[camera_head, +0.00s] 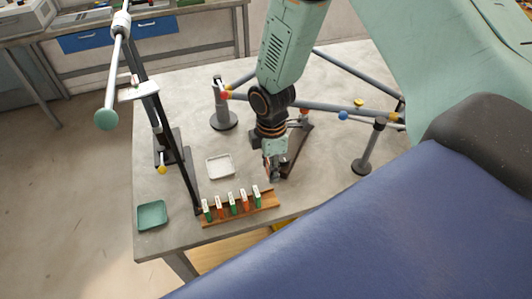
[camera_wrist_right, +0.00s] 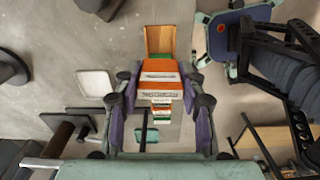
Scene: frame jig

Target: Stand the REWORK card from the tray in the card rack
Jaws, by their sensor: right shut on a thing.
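My right gripper (camera_head: 272,172) is above the table, just behind the right end of the wooden card rack (camera_head: 270,201). In the right wrist view, its fingers (camera_wrist_right: 158,90) are shut on an orange card (camera_wrist_right: 160,76) with a white label. The label's print is too small to read surely. Several green and orange cards with white tops stand in a row in the rack. The rack's bare wooden end (camera_wrist_right: 159,38) shows beyond the held card in the wrist view. A white tray (camera_head: 220,167) looks empty. My left gripper is not in view.
A green tray (camera_head: 152,214) lies at the table's left corner. A dark upright post (camera_head: 172,140) stands left of the rack. Grey rods and a round-based stand (camera_head: 224,121) lie behind my right gripper; another stand (camera_head: 368,155) is to the right. Clear tabletop surrounds the white tray.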

